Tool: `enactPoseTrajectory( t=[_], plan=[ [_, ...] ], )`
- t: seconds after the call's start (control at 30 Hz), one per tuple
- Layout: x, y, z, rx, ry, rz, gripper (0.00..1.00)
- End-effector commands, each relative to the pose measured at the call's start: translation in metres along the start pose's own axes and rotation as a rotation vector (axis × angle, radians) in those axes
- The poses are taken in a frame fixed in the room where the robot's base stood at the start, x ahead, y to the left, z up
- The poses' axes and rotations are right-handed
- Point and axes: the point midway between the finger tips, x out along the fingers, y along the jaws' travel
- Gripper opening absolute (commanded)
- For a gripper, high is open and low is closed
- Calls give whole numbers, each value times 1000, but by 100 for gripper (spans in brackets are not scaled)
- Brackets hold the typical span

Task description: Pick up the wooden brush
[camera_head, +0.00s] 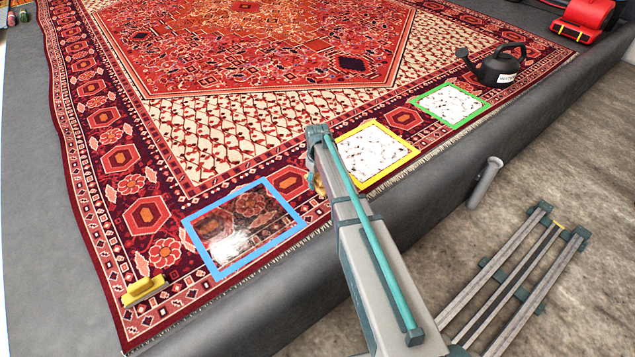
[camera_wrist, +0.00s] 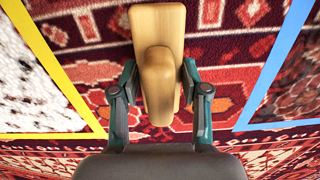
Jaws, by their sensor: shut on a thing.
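The wooden brush (camera_wrist: 158,65) is a pale tan block with a raised grip, upright in the wrist view. My gripper (camera_wrist: 159,82) has its two green-grey fingers closed on either side of the grip. In the head view the arm hides most of the brush; only a small tan bit (camera_head: 320,186) shows beside my gripper (camera_head: 318,170), between the blue and yellow frames. I cannot tell whether the brush touches the rug or is just above it.
The red patterned rug (camera_head: 120,180) covers a grey platform. On it are a blue frame (camera_head: 215,268), a yellow frame (camera_head: 378,181), a green frame (camera_head: 455,122), a black watering can (camera_head: 497,68) and a yellow-handled tool (camera_head: 145,289). A red machine (camera_head: 586,18) stands at the far right.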

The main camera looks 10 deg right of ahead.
Motion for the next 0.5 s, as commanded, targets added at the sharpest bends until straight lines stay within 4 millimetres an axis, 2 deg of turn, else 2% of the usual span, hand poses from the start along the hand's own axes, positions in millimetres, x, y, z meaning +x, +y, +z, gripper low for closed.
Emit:
enactPoseTrajectory(
  t=[0.17,0.3,0.5],
  plan=[
    [-14,0,0,0,1,0,4],
    [-35,0,0,0,2,1,4],
    [-71,-14,34,0,2,1,4]
  ],
)
